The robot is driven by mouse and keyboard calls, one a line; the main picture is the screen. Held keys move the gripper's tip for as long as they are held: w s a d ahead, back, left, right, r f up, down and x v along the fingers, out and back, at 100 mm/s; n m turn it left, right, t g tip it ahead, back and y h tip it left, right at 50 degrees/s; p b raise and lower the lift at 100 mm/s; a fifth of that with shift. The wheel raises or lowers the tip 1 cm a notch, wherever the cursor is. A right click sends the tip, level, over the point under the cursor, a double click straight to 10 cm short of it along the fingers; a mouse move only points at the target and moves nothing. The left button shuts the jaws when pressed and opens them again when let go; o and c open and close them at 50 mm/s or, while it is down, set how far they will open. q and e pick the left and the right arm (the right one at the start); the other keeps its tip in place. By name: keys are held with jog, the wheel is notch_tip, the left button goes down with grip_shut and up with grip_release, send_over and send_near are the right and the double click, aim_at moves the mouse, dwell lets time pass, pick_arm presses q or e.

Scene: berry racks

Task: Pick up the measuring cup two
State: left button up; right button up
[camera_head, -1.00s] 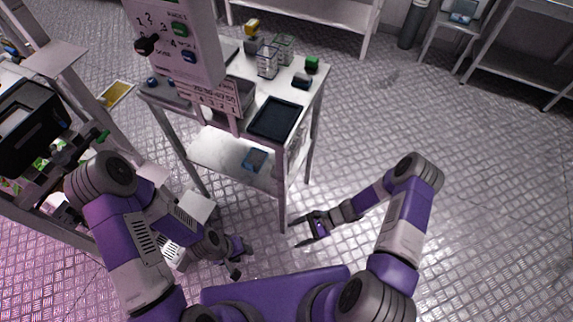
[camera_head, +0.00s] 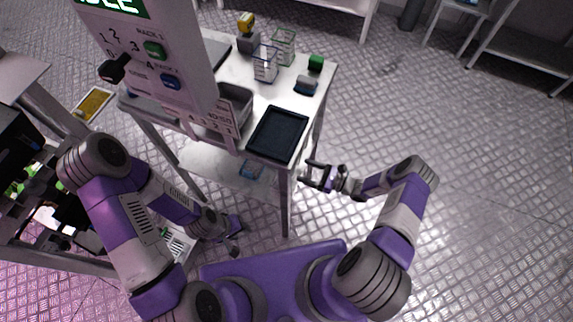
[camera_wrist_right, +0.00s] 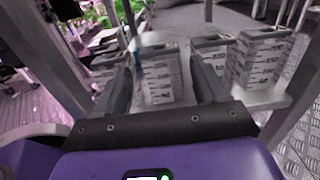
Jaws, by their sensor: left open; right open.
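Two clear measuring cups stand upright on the white table: a nearer one (camera_head: 265,66) and one behind it to the right with a greenish tint (camera_head: 284,44). I cannot read which is cup two. My right gripper (camera_head: 309,174) is open and empty, beside the table's front right leg and below the tabletop. My left gripper (camera_head: 238,236) is open and low, in front of the table, away from the cups.
The tabletop (camera_head: 262,98) also holds a black tray (camera_head: 278,134), a grey bin (camera_head: 236,106), a green block (camera_head: 316,63) and a yellow-topped item (camera_head: 246,28). A panel (camera_head: 150,50) blocks the left. Floor at right is clear.

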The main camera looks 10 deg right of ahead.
jog(key=b+x, duration=0.1)
jog(key=x, duration=0.4)
jog(key=c, duration=0.8)
